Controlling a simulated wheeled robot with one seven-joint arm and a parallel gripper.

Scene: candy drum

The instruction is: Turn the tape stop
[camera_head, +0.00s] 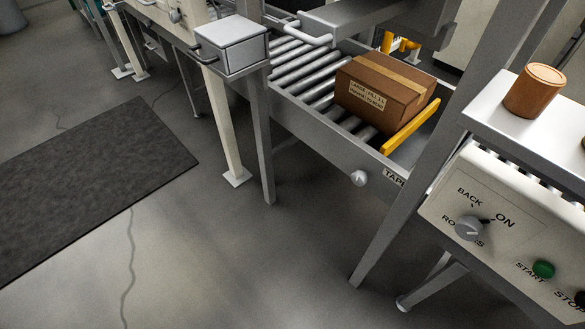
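A yellow bar (411,127) stands slantwise at the right end of the roller conveyor, beside a brown taped carton (385,92). A light round knob (358,178) sits on the conveyor's grey side rail, just left of a label (395,177) that reads "TAPE" before it is cut off from view by a grey post. I cannot tell from this frame whether the knob and the yellow bar are linked. My gripper is not in view.
A control panel (500,222) at the right has a knob (468,228) and a green start button (543,269). A brown jar (535,90) stands on the shelf above it. A slanted post (420,150) rises right of the label. A dark mat (85,190) lies left on open floor.

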